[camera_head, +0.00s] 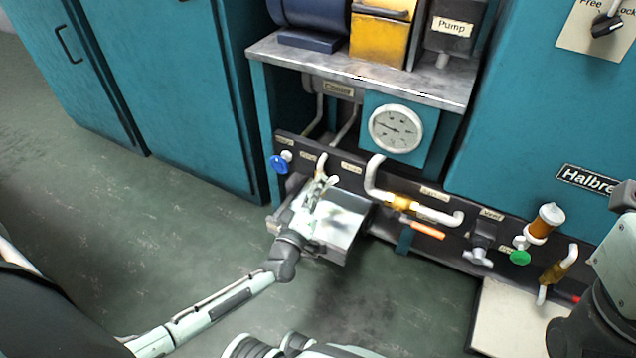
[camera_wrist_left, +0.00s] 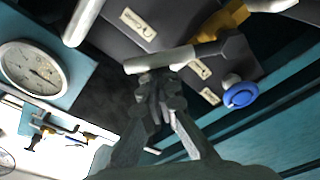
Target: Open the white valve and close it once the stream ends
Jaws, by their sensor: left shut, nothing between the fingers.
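My left gripper (camera_head: 322,183) is shut and empty, in front of the dark lower panel (camera_head: 347,182), close to a short white pipe or handle (camera_head: 321,163). In the left wrist view, the fingertips (camera_wrist_left: 158,88) are at a pale bar-shaped handle (camera_wrist_left: 160,61) with a dark end on the right. The fingers look very close to it; I cannot tell whether they touch. Whether this is the white valve, and its setting, is unclear. No stream is visible. A metal box (camera_head: 345,222) stands below, partly hidden by my gripper. My right gripper is not in view.
A blue valve knob (camera_head: 279,163) is left of my gripper. A gauge (camera_head: 396,128) is above right. An orange lever (camera_head: 428,230), a grey tap (camera_head: 477,257) and a green knob (camera_head: 520,256) line the panel. The floor (camera_head: 130,240) at left is clear.

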